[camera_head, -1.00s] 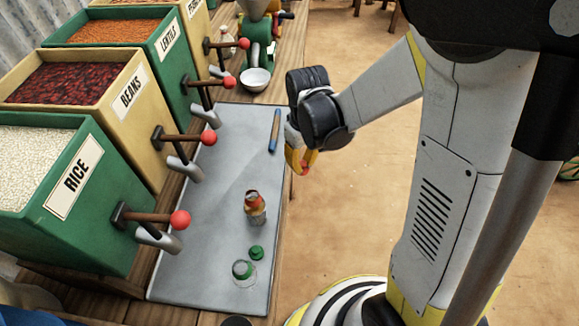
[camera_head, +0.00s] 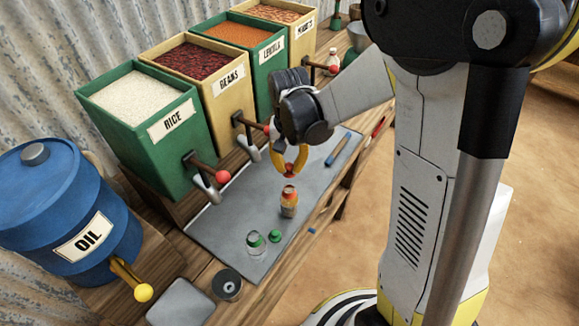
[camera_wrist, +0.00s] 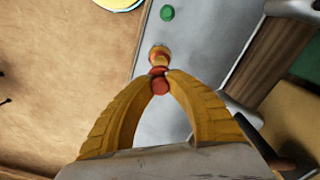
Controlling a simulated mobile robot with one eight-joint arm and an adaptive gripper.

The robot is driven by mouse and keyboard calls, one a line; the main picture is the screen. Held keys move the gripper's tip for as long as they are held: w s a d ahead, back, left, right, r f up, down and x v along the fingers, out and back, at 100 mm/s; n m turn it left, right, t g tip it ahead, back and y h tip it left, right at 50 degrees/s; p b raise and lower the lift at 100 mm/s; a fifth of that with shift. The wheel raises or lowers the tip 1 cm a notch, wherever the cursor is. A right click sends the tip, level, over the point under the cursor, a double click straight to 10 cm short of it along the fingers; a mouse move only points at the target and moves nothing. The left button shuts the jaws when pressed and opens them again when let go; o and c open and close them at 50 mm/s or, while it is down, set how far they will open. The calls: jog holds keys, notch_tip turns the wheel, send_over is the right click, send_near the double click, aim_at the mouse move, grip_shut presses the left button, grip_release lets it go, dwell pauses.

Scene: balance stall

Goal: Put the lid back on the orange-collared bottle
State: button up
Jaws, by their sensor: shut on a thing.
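The orange-collared bottle (camera_head: 289,206) stands upright on the grey mat, with a red-orange top part. In the wrist view the bottle (camera_wrist: 159,53) shows just beyond my fingertips. My gripper (camera_head: 290,167) is shut on a small red-orange lid (camera_wrist: 160,87), pinched between its curved yellow fingers. In the head view the lid (camera_head: 289,171) hangs a little above the bottle, with a visible gap. Whether it is exactly over the bottle's mouth I cannot tell.
A clear green-collared bottle (camera_head: 256,244) and a green lid (camera_head: 275,236) stand nearer the front of the mat (camera_head: 235,213). A blue marker (camera_head: 338,149) lies at the mat's right. Bins with red-knobbed levers (camera_head: 222,177) line the left. A blue oil drum (camera_head: 45,215) stands front left.

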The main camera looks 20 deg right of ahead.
jog(key=shift+f+b, duration=2.25)
jog(key=shift+f, duration=0.85)
jog(key=shift+f+b, duration=0.2)
jog(key=shift+b, duration=0.4)
jog(key=o, duration=0.8)
jog(key=shift+o, duration=0.5)
jog(key=o, duration=0.4)
jog(key=shift+r+p, duration=2.55)
jog(key=shift+r, duration=1)
